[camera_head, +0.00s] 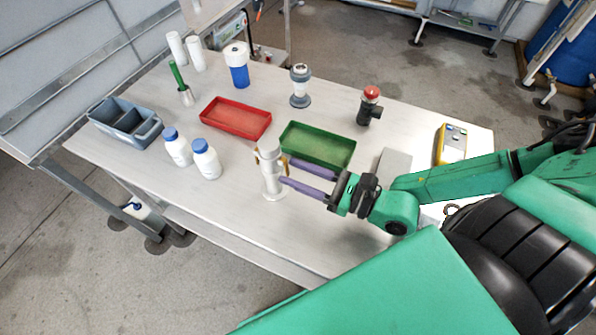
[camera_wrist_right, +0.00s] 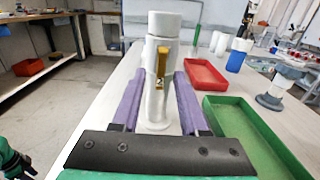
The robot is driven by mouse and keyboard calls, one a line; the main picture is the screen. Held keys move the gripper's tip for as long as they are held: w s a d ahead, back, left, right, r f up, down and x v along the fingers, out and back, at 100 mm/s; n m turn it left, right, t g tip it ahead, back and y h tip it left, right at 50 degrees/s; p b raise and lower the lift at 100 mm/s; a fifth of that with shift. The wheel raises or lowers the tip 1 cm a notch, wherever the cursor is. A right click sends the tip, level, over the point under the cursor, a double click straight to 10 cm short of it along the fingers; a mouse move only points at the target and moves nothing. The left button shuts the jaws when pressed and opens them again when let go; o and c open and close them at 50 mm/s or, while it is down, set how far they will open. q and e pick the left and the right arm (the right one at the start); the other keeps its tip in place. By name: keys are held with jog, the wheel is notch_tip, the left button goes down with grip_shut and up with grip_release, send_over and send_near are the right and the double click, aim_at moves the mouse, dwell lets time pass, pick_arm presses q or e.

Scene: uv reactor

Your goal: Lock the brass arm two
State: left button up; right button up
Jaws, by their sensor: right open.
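A white upright cylinder (camera_head: 270,178), the reactor as it appears, stands on the table's front part. It also shows in the right wrist view (camera_wrist_right: 156,105). A brass arm (camera_wrist_right: 162,66) hangs upright along its near side in the wrist view. In the head view brass pieces (camera_head: 258,157) show at its upper part; which is arm two I cannot tell. My right gripper (camera_head: 285,171) is open, its purple fingers pointing at the cylinder. In the wrist view the fingers (camera_wrist_right: 158,85) lie on either side of it; contact is unclear. My left gripper is out of view.
A green tray (camera_head: 318,147) lies close behind my right gripper, a red tray (camera_head: 236,118) farther left. White bottles (camera_head: 206,160) with blue caps, a grey caddy (camera_head: 126,122), a red-topped device (camera_head: 370,104) and a yellow meter (camera_head: 451,145) stand around. The table's front left is clear.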

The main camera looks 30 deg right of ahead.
grip_shut()
jog(key=f+t+b, duration=0.1)
jog(key=b, duration=0.2)
jog(key=shift+w+y, duration=0.15)
jog(key=shift+y, duration=0.15)
jog(key=shift+r, duration=0.3)
grip_release()
notch_tip(320, 180, up, 20)
jog(key=p, duration=0.6)
jog(key=shift+p, duration=0.35)
